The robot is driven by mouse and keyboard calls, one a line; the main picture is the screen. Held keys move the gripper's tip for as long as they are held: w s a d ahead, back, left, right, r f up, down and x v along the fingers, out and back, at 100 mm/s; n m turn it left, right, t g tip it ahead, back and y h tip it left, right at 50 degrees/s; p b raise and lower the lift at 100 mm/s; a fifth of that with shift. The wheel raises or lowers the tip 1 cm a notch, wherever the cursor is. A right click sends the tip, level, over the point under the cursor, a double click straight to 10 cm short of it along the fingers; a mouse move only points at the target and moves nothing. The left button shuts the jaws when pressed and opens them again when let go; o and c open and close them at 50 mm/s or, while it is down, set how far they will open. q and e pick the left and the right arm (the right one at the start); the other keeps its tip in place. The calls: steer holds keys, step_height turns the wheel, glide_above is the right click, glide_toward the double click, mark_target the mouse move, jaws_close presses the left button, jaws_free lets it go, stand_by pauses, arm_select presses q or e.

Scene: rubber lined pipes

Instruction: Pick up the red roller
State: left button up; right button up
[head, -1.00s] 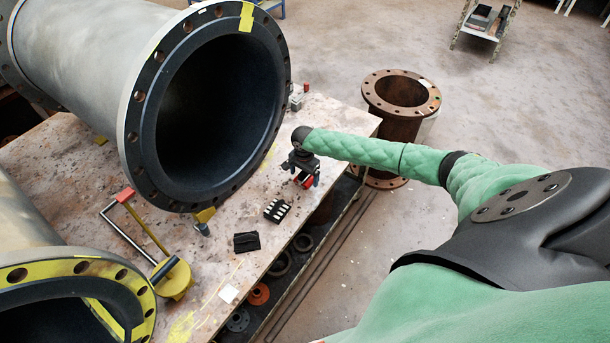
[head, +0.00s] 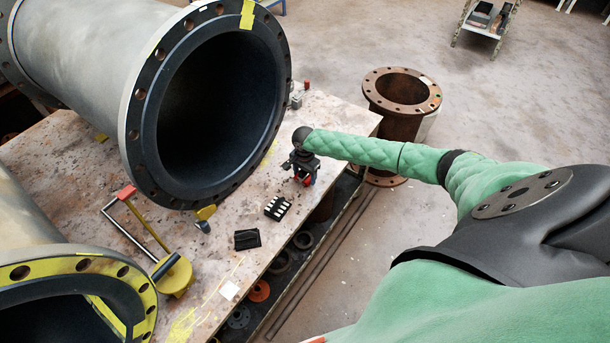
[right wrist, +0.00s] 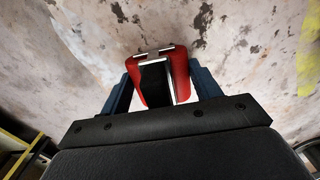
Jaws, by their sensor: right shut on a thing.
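The red roller (right wrist: 180,65) is between the blue fingers of my right gripper (right wrist: 162,82) in the right wrist view. It has red sides, a black middle and bright metal edges. The fingers are shut on its two sides. In the head view my right gripper (head: 303,178) points down at the table (head: 330,112), near its right edge. Only a little of the red roller shows there below the gripper. Whether it touches the tabletop cannot be told. My left gripper is not in view.
A large grey pipe (head: 95,50) with a dark flange stands left of the gripper. A black block with pale marks (head: 277,207) and a black pad (head: 247,240) lie nearer. A rusty flanged pipe (head: 402,100) stands beyond the table's right edge.

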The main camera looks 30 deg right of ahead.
steer(key=shift+r, duration=0.2)
step_height(320, 180, up, 3)
steer(key=shift+r+b, duration=0.2)
steer(key=shift+b, duration=0.75)
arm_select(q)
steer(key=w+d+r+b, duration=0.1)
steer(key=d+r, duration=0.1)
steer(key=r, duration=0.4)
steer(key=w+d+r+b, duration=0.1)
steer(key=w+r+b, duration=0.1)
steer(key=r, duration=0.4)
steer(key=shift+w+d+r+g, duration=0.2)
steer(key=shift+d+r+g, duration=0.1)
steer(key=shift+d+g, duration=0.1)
arm_select(e)
steer(key=s+d+r, duration=0.6)
steer(key=d+r, duration=0.1)
steer(key=d, duration=0.2)
steer(key=shift+s+d, duration=0.2)
steer(key=shift+d, duration=0.2)
steer(key=shift+r, duration=0.1)
